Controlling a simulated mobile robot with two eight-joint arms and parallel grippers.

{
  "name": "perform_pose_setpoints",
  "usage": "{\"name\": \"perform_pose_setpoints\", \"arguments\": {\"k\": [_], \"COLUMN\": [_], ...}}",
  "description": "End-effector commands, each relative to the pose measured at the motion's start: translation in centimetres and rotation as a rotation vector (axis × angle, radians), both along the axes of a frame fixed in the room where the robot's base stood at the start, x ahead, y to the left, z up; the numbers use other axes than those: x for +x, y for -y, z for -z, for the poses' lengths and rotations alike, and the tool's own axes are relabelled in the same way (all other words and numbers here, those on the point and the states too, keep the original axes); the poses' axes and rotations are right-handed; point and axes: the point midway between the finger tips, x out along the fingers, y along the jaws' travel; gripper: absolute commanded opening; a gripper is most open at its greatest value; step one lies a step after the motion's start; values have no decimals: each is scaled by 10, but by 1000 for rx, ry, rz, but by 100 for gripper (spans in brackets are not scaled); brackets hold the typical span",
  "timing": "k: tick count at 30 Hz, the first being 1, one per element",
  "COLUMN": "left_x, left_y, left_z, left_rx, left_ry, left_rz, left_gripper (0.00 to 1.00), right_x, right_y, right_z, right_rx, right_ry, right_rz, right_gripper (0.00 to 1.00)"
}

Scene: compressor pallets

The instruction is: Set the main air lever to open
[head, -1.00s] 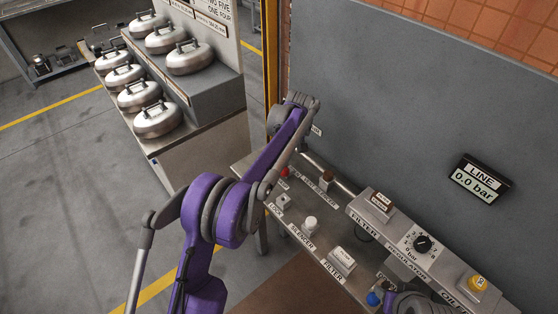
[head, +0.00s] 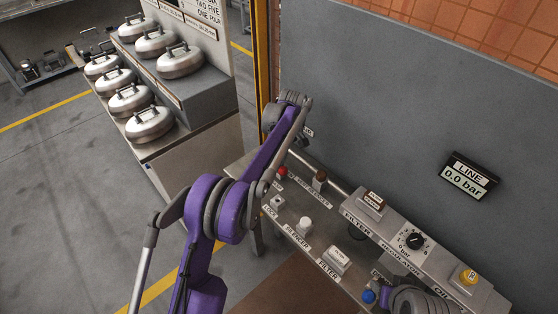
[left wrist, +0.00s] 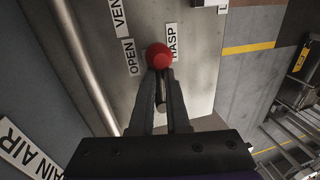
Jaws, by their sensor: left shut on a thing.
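The main air lever's red knob (left wrist: 158,55) is at the fingertips of my left gripper (left wrist: 160,68) in the left wrist view. The gripper is shut on the lever, whose dark shaft shows between the fingers. The knob lies between the OPEN label (left wrist: 129,57) and the HASP label (left wrist: 172,42). In the head view a red knob (head: 282,171) shows beside my left forearm, which hides the fingers. A MAIN AIR sign (left wrist: 28,150) is at the lower left of the wrist view. My right gripper's fingers are not visible.
The bench carries a white knob (head: 305,223), a blue knob (head: 369,296) and a regulator dial (head: 414,240). A pipe (left wrist: 85,60) runs beside the lever. The LINE display (head: 467,180) reads 0.0 bar. Silver domed units (head: 150,124) stand on a stepped rack at left.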

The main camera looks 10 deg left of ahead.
Motion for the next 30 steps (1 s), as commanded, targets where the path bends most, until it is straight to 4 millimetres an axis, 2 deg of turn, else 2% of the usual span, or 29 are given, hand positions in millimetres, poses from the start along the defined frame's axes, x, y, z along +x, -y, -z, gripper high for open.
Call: {"name": "perform_pose_setpoints", "arguments": {"k": [1,2,6,17,20,30], "left_x": [-4,-4,-4,-1,1,10], "left_y": [10,10,10,6,8,18], "left_z": [3,3,3,-4,-17,-83], "left_rx": [-16,-16,-16,-11,-12,-12], "left_ry": [-13,-13,-12,-8,-8,-7], "left_rz": [5,5,5,3,4,6], "left_gripper": [0,19,43,43,43,43], "right_x": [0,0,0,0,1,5], "right_y": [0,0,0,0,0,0], "right_z": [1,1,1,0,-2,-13], "right_rx": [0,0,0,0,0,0], "right_ry": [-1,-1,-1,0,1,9], "right_rz": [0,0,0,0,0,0], "right_gripper": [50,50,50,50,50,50]}}
